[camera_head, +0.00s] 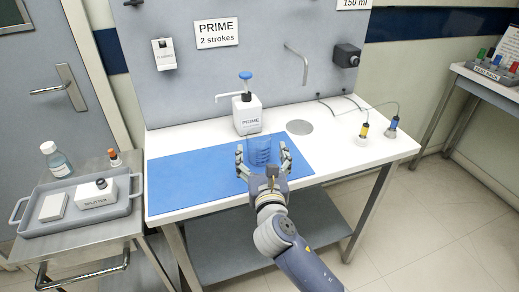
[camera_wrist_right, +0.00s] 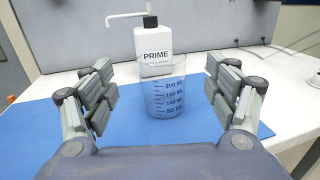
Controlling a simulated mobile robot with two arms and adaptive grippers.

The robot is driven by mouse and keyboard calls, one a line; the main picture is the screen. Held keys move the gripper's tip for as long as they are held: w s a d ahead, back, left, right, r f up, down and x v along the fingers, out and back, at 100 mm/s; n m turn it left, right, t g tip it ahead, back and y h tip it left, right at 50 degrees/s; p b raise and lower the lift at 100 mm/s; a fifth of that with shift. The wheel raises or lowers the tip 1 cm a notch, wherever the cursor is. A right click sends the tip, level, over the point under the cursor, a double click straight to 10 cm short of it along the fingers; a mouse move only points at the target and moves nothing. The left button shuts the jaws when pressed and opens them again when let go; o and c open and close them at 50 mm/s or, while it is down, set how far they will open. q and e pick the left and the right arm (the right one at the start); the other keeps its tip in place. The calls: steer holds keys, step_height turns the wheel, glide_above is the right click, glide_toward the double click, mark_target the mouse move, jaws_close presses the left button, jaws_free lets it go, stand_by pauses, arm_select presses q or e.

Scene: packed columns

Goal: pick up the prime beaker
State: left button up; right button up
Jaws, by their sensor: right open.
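The prime beaker (camera_head: 259,150) is a clear beaker with dark volume marks, upright on the blue mat (camera_head: 185,178). In the right wrist view the beaker (camera_wrist_right: 168,99) stands centred ahead, between the two spread fingers. My right gripper (camera_head: 264,160) is open, with one finger on each side of the beaker; in the wrist view (camera_wrist_right: 168,92) gaps show on both sides. The white PRIME pump bottle (camera_head: 247,116) with a blue top stands behind the beaker and also shows in the wrist view (camera_wrist_right: 152,45). My left gripper is not in view.
A grey disc (camera_head: 299,127) lies on the table right of the bottle. Yellow (camera_head: 363,131) and blue (camera_head: 392,126) probes with cables lie at the right. A steel cart with a grey tray (camera_head: 75,221) stands left. The mat left of the beaker is clear.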

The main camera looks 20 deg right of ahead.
mark_target(258, 129)
steer(key=w, duration=0.3)
steer(key=w+d, duration=0.1)
steer(key=w, duration=0.2)
steer(key=w+d, duration=0.1)
steer(key=w, duration=0.2)
steer(key=shift+w+f, duration=0.1)
steer(key=shift+f, duration=0.2)
steer(key=c, duration=1.4)
